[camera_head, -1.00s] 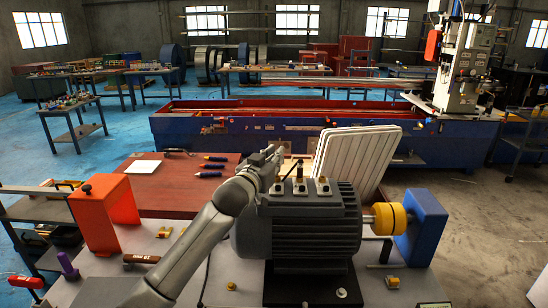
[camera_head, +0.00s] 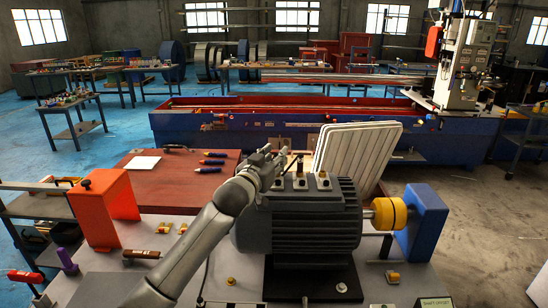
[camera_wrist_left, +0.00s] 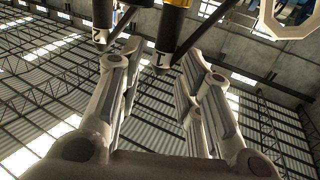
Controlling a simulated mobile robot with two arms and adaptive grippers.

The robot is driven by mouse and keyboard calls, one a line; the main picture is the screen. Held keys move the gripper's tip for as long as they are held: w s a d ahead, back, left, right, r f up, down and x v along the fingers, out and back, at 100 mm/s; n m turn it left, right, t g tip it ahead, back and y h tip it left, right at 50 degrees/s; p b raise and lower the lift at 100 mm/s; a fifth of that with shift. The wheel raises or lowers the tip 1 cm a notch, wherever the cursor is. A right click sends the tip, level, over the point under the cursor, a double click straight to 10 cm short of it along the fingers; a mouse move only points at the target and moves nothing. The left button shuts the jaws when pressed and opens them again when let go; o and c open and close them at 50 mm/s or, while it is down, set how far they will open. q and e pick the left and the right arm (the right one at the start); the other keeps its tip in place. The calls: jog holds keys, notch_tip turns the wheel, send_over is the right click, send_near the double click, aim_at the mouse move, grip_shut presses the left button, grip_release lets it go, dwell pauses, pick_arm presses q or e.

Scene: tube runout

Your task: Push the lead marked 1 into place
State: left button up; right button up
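The grey motor (camera_head: 305,220) stands on the bench with several brass terminal blocks (camera_head: 323,182) on top. My left gripper (camera_head: 277,158) is at the left end of that terminal row, and its fingers hide part of it. In the left wrist view, the lead marked 1 (camera_wrist_left: 172,36), yellow and black, is at the top between the fingertips (camera_wrist_left: 160,62). The fingers look apart, with a clear gap between them; contact with the lead cannot be told. The lead marked 2 (camera_wrist_left: 98,15) is to its left, near the left finger. My right gripper is not in view.
An orange block (camera_head: 103,212) stands at the left of the bench. A blue block (camera_head: 424,222) and yellow coupling (camera_head: 388,214) are right of the motor. White panels (camera_head: 355,150) lean behind it. A wooden board (camera_head: 180,190) lies behind on the left.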

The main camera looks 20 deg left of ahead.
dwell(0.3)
pick_arm(q)
jog(key=s+a, duration=0.1)
jog(key=s, duration=1.1)
jog(key=shift+a, duration=0.2)
